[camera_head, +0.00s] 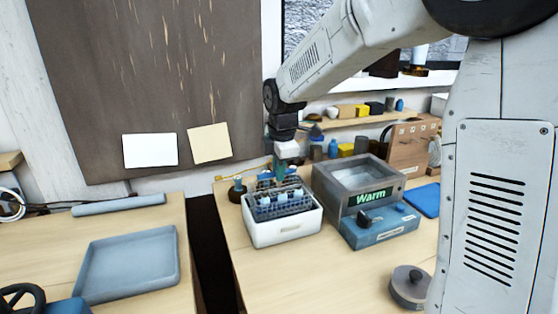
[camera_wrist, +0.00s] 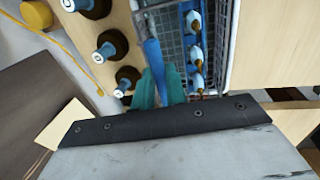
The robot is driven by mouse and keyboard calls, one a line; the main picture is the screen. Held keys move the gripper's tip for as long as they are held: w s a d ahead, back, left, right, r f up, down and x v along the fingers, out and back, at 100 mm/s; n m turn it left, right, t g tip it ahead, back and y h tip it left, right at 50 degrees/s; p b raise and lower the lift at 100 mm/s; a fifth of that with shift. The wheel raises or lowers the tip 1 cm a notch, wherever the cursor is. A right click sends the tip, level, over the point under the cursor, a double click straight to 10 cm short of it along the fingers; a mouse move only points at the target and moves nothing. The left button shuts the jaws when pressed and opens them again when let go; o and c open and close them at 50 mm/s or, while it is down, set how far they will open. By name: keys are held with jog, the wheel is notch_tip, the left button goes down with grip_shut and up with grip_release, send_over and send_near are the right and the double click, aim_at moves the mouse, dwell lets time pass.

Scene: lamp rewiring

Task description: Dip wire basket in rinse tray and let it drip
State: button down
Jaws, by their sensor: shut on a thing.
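The wire basket (camera_head: 280,205) is blue-grey mesh and holds several small blue-and-white pieces. It sits in the mouth of a white tray (camera_head: 284,234), its upper part showing above the rim. I cannot tell how deep it reaches or see any water. My gripper (camera_head: 280,176) is at the basket's far side, pointing down. In the wrist view its teal fingers (camera_wrist: 158,88) are shut on a blue bar, seemingly the basket's handle (camera_wrist: 152,54). The mesh basket (camera_wrist: 166,20) and its row of blue pieces with tan tips lie beside the bar.
A grey box with a green "Warm" display (camera_head: 371,196) stands close right of the white tray. Dark round bottles (camera_wrist: 107,45) stand beside the basket. A blue-grey shallow tray (camera_head: 130,264) lies on the left table, across a gap.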

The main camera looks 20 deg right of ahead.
jog(key=shift+f, duration=3.25)
jog(key=shift+r, duration=4.3)
jog(key=shift+r, duration=2)
